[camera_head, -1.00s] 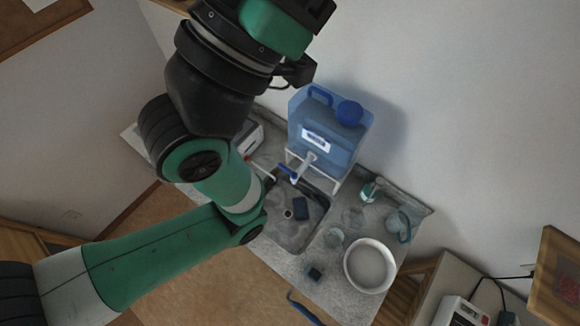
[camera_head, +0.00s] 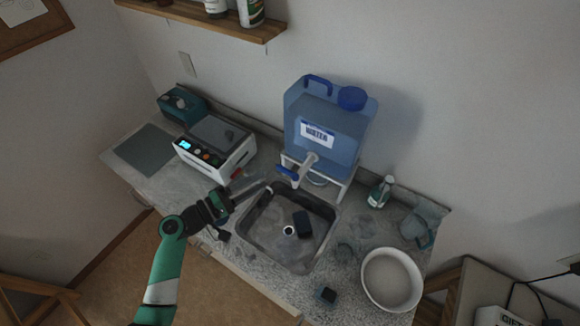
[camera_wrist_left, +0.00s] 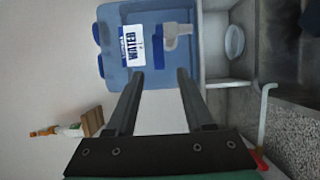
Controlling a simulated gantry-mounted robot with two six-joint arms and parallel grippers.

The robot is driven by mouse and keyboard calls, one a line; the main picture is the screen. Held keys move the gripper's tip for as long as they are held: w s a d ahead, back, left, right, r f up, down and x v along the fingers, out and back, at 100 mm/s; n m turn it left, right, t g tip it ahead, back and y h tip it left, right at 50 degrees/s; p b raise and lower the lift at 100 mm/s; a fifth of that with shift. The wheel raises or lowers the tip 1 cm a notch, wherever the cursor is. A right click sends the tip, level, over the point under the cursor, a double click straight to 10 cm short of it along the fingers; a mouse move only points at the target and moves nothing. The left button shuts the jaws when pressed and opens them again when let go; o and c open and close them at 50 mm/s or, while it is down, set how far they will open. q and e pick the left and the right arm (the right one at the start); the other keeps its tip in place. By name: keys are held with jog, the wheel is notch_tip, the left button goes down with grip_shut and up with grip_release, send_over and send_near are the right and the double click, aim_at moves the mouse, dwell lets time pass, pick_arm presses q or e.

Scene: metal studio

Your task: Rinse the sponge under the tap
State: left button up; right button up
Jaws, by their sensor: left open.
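A dark blue sponge (camera_head: 303,224) lies in the grey sink basin (camera_head: 264,238), beside the round drain. The blue water jug (camera_head: 345,143) stands on a white stand behind the sink. Its tap (camera_head: 300,170), with a blue lever, points out over the basin; it also shows in the left wrist view (camera_wrist_left: 174,42). My left gripper (camera_head: 257,187) is over the sink's left rim, apart from the sponge. Its fingers (camera_wrist_left: 159,74) are parted and empty in the left wrist view, with the jug beyond them. My right gripper is not in view.
A white bowl (camera_head: 368,294), a small dark block (camera_head: 326,295), a spray bottle (camera_head: 380,191) and clear glassware are on the counter right of the sink. A white device (camera_head: 214,151) stands left. A pale bent pipe (camera_wrist_left: 265,115) shows beside my left gripper.

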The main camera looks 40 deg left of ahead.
aim_at(284, 168)
pick_arm(q)
jog(key=x, duration=1.1)
jog(key=shift+w+d+r, duration=0.1)
grip_shut()
